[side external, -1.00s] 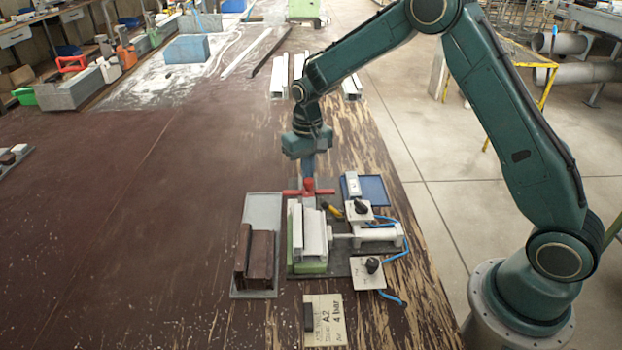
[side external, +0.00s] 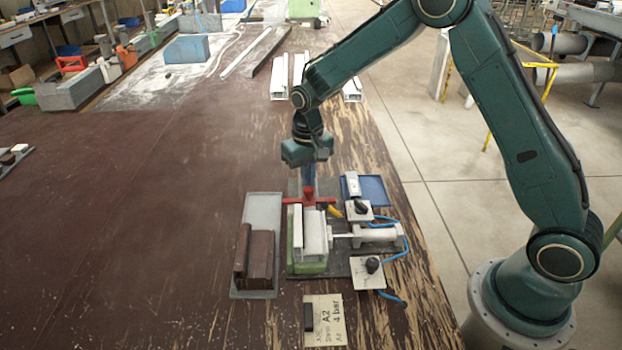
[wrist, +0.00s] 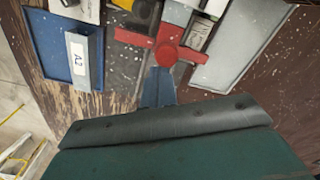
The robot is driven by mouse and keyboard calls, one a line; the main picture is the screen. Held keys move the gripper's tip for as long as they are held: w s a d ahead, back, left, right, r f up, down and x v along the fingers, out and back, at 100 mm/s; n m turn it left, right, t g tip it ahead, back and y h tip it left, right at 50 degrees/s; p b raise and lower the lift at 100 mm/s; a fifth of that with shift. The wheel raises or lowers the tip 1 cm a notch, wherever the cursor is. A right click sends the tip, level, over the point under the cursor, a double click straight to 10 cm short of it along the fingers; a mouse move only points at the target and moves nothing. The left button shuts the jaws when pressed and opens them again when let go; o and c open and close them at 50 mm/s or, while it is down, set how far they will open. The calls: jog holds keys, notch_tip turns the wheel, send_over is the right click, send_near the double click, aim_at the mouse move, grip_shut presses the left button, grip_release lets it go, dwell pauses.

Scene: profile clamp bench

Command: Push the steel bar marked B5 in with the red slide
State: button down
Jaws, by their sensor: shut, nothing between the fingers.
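The red slide (side external: 309,199) sits at the far end of the green clamp fixture (side external: 308,267), its crossbar spanning left to right. It also shows in the wrist view (wrist: 166,46). My gripper (side external: 309,187) is shut and empty, its blue fingers down right behind the slide. In the wrist view the fingertips (wrist: 158,80) appear against the slide's near side; contact is hard to confirm. Pale profiles (side external: 316,232) lie in the fixture. A grey surface (wrist: 177,14) shows beyond the slide, perhaps the steel bar. I can read no B5 mark.
A bar marked A2 (wrist: 82,62) lies in the blue tray (side external: 374,189), right of the slide. A grey tray (side external: 262,206) with brown profiles is at left. A cylinder (side external: 378,234), knob boxes and blue hose stand at right. Bare table lies further left.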

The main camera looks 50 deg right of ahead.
jog(key=shift+s+a, duration=0.95)
jog(key=shift+s, duration=0.05)
dwell(2.5)
jog(key=shift+w+d+r, duration=0.15)
jog(key=shift+w+r, duration=0.05)
jog(key=shift+r, duration=0.9)
jog(key=shift+w+d+r, duration=0.15)
jog(key=shift+d+r, duration=0.05)
jog(key=shift+r, duration=0.95)
jog(key=shift+w+d+r, duration=0.15)
jog(key=shift+w+r, duration=0.05)
jog(key=shift+r, duration=1.05)
jog(key=shift+r, duration=0.1)
